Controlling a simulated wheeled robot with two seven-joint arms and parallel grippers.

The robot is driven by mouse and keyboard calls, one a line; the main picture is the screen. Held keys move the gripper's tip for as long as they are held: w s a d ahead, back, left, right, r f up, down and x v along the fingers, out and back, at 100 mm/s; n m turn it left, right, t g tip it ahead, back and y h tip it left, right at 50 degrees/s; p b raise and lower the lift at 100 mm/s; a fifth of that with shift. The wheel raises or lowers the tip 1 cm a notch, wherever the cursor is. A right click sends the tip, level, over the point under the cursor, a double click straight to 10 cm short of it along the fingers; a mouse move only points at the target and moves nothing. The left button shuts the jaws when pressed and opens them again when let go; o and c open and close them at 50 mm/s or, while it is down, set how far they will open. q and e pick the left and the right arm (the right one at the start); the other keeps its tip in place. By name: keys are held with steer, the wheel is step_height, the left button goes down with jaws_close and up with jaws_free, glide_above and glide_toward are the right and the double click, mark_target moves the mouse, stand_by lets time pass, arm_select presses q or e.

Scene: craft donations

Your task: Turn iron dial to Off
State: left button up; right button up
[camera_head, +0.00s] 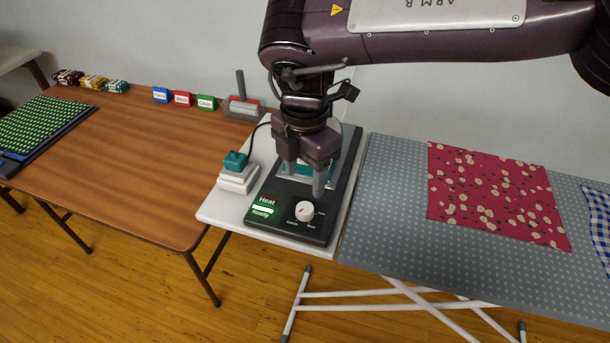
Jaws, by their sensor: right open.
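The iron's dark base (291,221) stands on a white board between the wooden table and the ironing board. A white round dial (305,211) sits on its front panel, with small labels around it that are too small to read surely. A panel beside it shows "Heat" and a lit green "Ready" (262,211). My right gripper (304,182) comes down over the base, open, its fingertips just behind and above the dial. I cannot tell whether it touches anything. Teal parts behind the fingers are partly hidden. My left gripper is out of view.
A teal-topped white block (237,173) stands left of the base. The wooden table (150,150) holds blue, red and green label blocks (182,98) at the back and a green-dotted board (45,123). Red floral cloth (490,195) lies on the ironing board (400,230).

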mark_target(305, 208)
steer(key=shift+s+d, duration=0.1)
steer(key=shift+s+f, duration=0.75)
steer(key=shift+f, duration=0.25)
step_height(305, 208, down, 3)
steer(key=shift+w+r+p, duration=0.1)
steer(key=shift+r+p, duration=0.05)
steer(key=shift+p, duration=0.15)
steer(key=shift+w+f, duration=0.2)
steer(key=shift+f, duration=0.7)
steer(key=shift+s+f, duration=0.1)
steer(key=shift+f, duration=0.1)
steer(key=c, duration=0.5)
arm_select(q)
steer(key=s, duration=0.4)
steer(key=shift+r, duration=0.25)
arm_select(e)
steer(key=c, duration=0.5)
